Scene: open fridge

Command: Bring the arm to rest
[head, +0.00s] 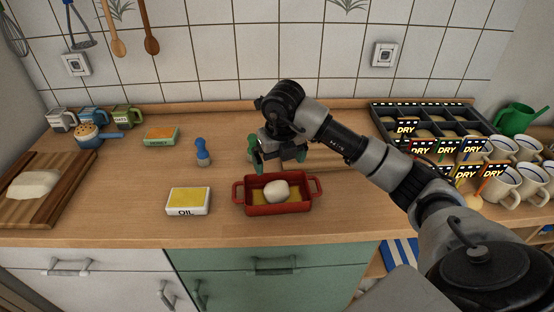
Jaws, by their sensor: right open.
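My right arm (375,155) reaches in from the right over the counter. Its gripper (281,163) points down, open and empty, above and just behind the red baking dish (242,207). A pale round lump of dough (276,190) sits in the dish on a yellow layer, apart from the fingers. My left gripper is not in view.
An OIL box (187,208), a blue-topped bottle (202,153) and a HONEY box (161,136) stand left of the dish. A wooden board (62,185) holds a white slab. Mugs (502,185) and a black tray (385,124) with DRY signs crowd the right.

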